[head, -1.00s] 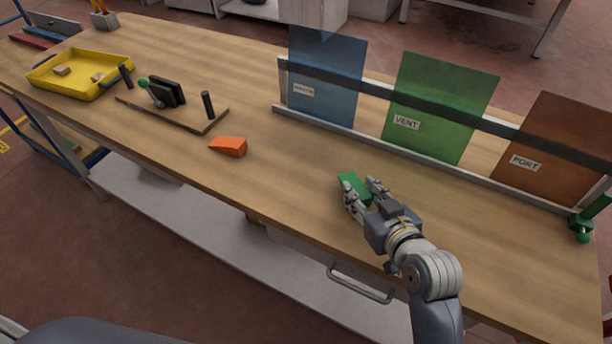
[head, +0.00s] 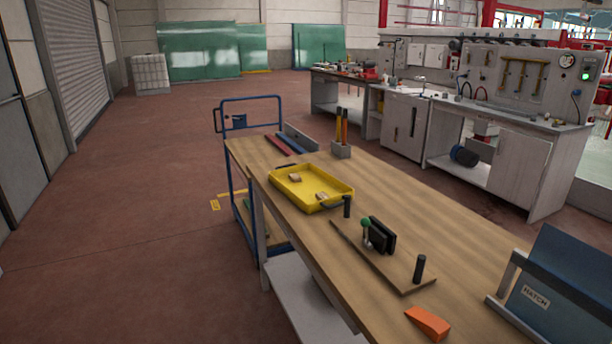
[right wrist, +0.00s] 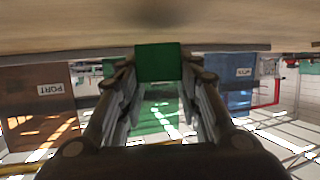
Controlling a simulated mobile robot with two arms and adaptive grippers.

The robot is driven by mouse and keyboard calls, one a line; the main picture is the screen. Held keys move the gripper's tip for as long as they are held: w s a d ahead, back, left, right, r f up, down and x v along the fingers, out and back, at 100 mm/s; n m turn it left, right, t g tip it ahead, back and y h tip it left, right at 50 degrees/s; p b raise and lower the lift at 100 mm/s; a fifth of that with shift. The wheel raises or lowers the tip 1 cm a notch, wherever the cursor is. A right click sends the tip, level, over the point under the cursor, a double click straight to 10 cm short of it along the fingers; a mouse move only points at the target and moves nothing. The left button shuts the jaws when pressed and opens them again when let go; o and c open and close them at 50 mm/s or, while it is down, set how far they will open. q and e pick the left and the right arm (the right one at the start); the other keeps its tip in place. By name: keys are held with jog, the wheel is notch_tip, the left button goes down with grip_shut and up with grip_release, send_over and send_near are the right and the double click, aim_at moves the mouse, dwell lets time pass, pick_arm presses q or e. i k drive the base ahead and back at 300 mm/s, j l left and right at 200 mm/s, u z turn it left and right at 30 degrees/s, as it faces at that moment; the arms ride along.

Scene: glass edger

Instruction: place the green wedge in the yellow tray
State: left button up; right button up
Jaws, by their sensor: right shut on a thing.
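The green wedge (right wrist: 158,62) is between the fingertips of my right gripper (right wrist: 158,75) in the right wrist view, and the gripper is shut on it. The wedge's far side is hidden. The wood tabletop edge (right wrist: 60,38) runs close by the wedge; whether they touch I cannot tell. The yellow tray (head: 296,202) sits at the far left end of the workbench in the head view, with small tan blocks (head: 322,197) inside it. Neither of my grippers shows in the head view.
An orange wedge (head: 428,322) lies on the bench (head: 400,210). A board with a green-knobbed clamp (head: 380,235) and black posts stands between it and the tray. The blue HATCH panel (head: 560,290) stands in a rack at right. A blue cart (head: 252,180) stands beyond the tray.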

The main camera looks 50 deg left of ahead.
aim_at(309, 189)
jog(key=j+z, duration=0.1)
jog(key=j, duration=0.85)
jog(key=j+z, duration=0.1)
jog(key=j, duration=0.8)
jog(key=j+z, duration=0.1)
jog(key=j, duration=0.85)
jog(key=j+z, duration=0.1)
jog(key=j, duration=0.8)
jog(key=k+j+z, duration=0.1)
jog(key=j, duration=1.3)
jog(key=i+j, duration=0.25)
jog(key=j, duration=0.15)
